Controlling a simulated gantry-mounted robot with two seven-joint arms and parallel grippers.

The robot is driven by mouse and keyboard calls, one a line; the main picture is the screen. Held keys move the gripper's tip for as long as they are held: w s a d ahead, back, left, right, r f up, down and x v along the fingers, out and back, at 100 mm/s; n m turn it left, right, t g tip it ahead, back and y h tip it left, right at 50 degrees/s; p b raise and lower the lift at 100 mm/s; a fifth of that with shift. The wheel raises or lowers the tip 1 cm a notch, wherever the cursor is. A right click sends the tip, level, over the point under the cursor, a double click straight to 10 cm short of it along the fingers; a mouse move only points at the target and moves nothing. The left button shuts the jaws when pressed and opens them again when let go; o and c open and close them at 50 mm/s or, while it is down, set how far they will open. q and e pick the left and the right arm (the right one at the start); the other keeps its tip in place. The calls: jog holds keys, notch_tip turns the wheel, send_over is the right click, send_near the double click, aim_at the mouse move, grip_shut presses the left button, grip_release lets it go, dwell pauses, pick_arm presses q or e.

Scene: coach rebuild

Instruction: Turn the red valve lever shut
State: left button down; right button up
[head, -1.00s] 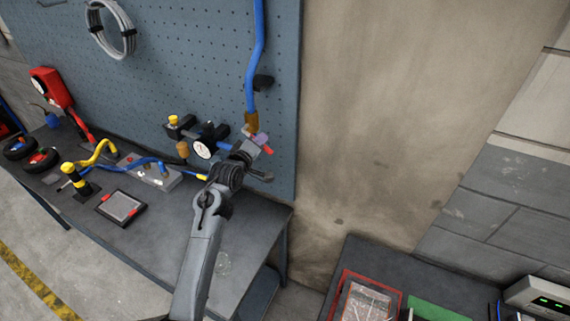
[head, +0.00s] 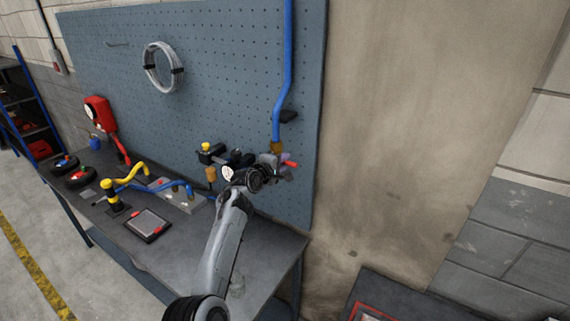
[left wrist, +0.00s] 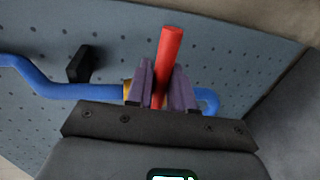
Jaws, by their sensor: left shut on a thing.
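The red valve lever (left wrist: 170,55) sits between the two purple-grey fingers of my left gripper (left wrist: 161,85) in the left wrist view, and the gripper is shut on it. In the head view the lever's red tip (head: 291,164) shows just past my left gripper (head: 277,165). The valve body is mostly hidden behind the gripper. A brass fitting (head: 277,147) joins the blue pipe (head: 287,60) just above the gripper. My right gripper is not in view.
A blue pegboard (head: 220,80) stands behind the workbench (head: 185,255). A yellow-capped valve (head: 207,150) is left of my gripper. Bare wall (head: 410,130) lies to the right.

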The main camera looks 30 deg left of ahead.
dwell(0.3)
pick_arm(q)
jog(key=c, duration=1.1)
grip_release()
jog(key=shift+c, duration=0.2)
jog(key=shift+s+a+r, duration=0.1)
jog(key=shift+s, duration=0.05)
jog(key=b+v, duration=0.2)
jog(key=v, duration=0.8)
jog(key=shift+s, duration=0.25)
